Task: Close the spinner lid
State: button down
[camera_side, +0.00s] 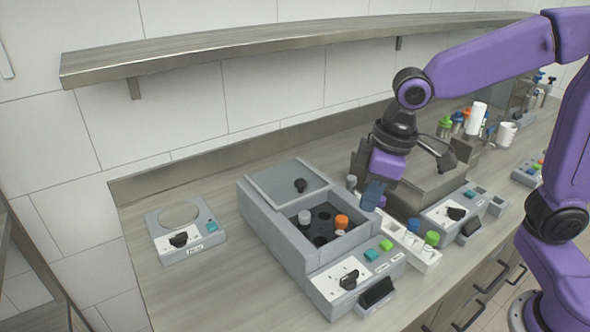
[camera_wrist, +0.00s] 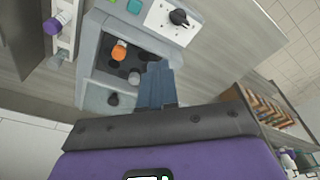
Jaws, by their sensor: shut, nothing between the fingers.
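The spinner (camera_side: 262,236) is a grey box on the counter; it also shows in the wrist view (camera_wrist: 90,75). Its sliding lid (camera_side: 272,182), a grey-green panel with a black knob (camera_side: 300,185), covers the back part. The front part is open, showing a dark rotor (camera_side: 322,216) with an orange-capped vial (camera_side: 341,222) and a grey-capped vial (camera_side: 305,217) in it. In the wrist view the lid's knob (camera_wrist: 113,99) is left of my fingers. My gripper (camera_side: 371,195) is shut and empty, above the spinner's right side; its blue fingers (camera_wrist: 158,82) show in the wrist view.
A white rack (camera_side: 412,244) with several capped vials stands close to the spinner's right side. Another grey machine (camera_side: 425,185) is behind my gripper. A metal shelf (camera_side: 230,45) runs above.

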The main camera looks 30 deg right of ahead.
jog(key=w+a+r+m+t, duration=0.1)
jog(key=w+a+m, duration=0.15)
jog(key=w, duration=1.05)
jog(key=m+t, duration=0.2)
jog(key=m, duration=0.2)
send_over(290, 184)
jog(key=s, duration=0.2)
jog(key=x, duration=1)
jog(key=shift+w+d, duration=0.15)
jog(key=shift+d, duration=0.15)
jog(key=shift+s+d, duration=0.15)
jog(key=shift+s, duration=0.95)
jog(key=shift+s+d+f, duration=0.1)
jog(key=shift+s+d, duration=0.05)
jog(key=shift+s, duration=0.75)
jog(key=shift+s, duration=0.1)
jog(key=s, duration=1.5)
jog(key=shift+s, duration=0.35)
